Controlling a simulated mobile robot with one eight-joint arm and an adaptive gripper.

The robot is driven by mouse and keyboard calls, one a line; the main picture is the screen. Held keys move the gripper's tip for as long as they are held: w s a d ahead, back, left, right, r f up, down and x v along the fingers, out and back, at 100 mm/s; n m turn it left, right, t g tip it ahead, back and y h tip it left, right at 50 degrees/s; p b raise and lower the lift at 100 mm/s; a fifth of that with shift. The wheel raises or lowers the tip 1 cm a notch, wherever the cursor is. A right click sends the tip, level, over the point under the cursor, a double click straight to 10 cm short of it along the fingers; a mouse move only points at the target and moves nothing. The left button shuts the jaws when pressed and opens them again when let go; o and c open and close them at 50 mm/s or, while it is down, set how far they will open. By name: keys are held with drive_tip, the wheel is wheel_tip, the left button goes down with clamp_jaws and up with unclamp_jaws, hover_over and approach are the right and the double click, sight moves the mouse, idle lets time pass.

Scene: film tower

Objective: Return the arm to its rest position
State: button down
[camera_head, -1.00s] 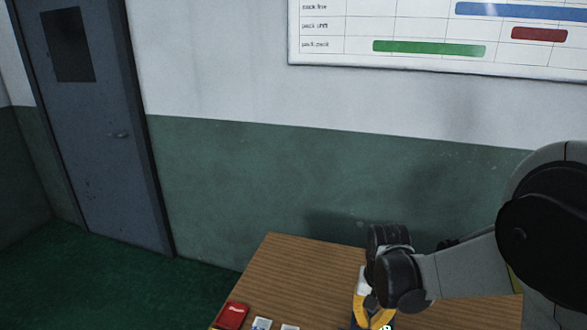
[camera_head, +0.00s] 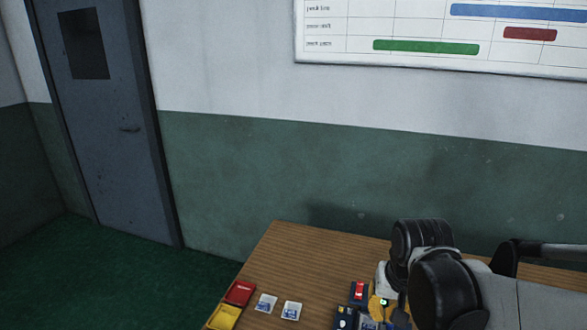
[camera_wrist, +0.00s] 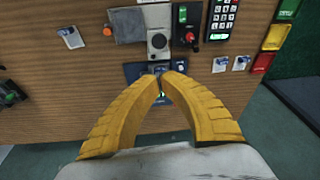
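My gripper (camera_head: 385,312) shows low in the head view, under the black wrist joints of my arm, above the wooden table (camera_head: 300,250). In the wrist view its two yellow fingers (camera_wrist: 161,76) curve inward and their tips nearly meet. I see nothing held between them. Beyond the tips lies a dark blue panel (camera_wrist: 135,72) on the table. My arm reaches in from the right edge of the head view and hides part of the tabletop.
Red (camera_head: 240,292) and yellow (camera_head: 225,317) trays and two white cards (camera_head: 291,310) lie at the table's left. A dark box with a red switch (camera_head: 359,291) stands beside my gripper. The wrist view shows a grey device (camera_wrist: 158,25) and a keypad (camera_wrist: 222,18).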

drive_tip(key=s+r+n+t, duration=0.2)
drive_tip(key=s+r+t, duration=0.2)
drive_tip(key=s, duration=0.5)
drive_tip(key=shift+s+r+b, duration=0.15)
drive_tip(key=shift+r+b, duration=0.25)
drive_tip(key=shift+r, duration=0.35)
